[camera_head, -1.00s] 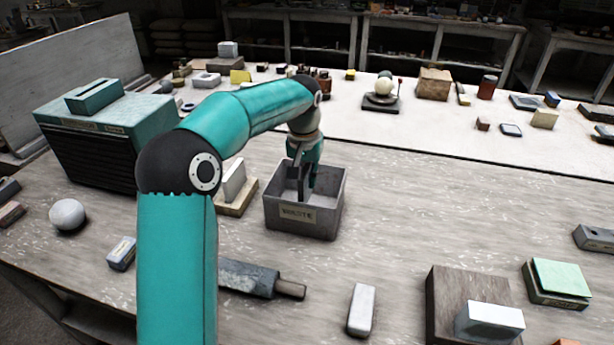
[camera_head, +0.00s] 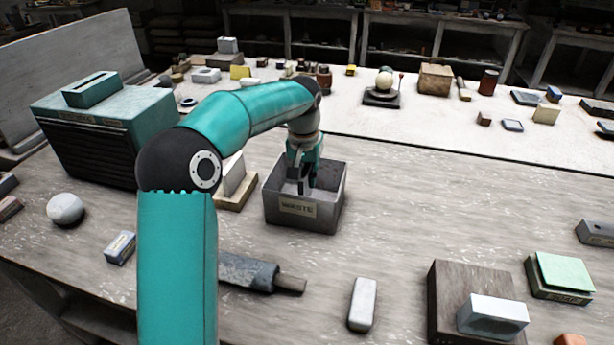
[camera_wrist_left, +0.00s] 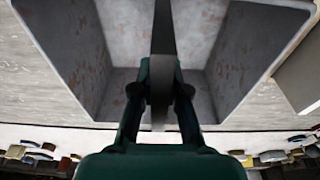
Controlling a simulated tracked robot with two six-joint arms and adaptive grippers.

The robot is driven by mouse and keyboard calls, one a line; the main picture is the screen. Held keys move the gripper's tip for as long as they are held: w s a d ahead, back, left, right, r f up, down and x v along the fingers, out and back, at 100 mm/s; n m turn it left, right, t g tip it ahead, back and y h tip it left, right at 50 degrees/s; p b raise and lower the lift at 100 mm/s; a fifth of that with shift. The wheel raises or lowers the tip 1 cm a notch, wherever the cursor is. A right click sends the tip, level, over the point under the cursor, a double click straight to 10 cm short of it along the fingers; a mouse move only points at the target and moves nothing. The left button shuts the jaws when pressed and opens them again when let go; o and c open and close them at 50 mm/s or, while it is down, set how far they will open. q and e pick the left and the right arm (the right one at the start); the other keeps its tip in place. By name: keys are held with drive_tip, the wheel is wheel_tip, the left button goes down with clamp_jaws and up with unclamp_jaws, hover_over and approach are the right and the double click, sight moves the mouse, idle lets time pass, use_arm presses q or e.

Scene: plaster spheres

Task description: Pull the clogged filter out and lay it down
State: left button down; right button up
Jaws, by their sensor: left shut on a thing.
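My left gripper (camera_head: 303,184) reaches down into a grey open bin (camera_head: 298,210) labelled WASTE. In the left wrist view the gripper (camera_wrist_left: 161,88) is shut on a thin dark grey plate seen edge-on, which looks like the clogged filter (camera_wrist_left: 162,40). The plate stands upright between the fingers, inside the bin walls (camera_wrist_left: 245,60). I cannot tell whether it touches the bin floor. A teal housing (camera_head: 105,125) with dark slats and a raised slotted top (camera_head: 92,89) stands at the left. My right gripper is not in view.
A white panel (camera_head: 234,174) stands in a wooden holder (camera_head: 237,195), partly behind my left arm. A white ball (camera_head: 65,208), a small box (camera_head: 120,247) and a dark cylinder (camera_head: 247,271) lie nearby.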

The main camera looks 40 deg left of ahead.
use_arm(q)
drive_tip(key=shift+f+b, duration=0.9)
drive_tip(key=shift+f, duration=0.45)
drive_tip(key=c, duration=1.1)
unclamp_jaws()
drive_tip(key=shift+r, duration=0.1)
drive_tip(key=shift+r+p, duration=2)
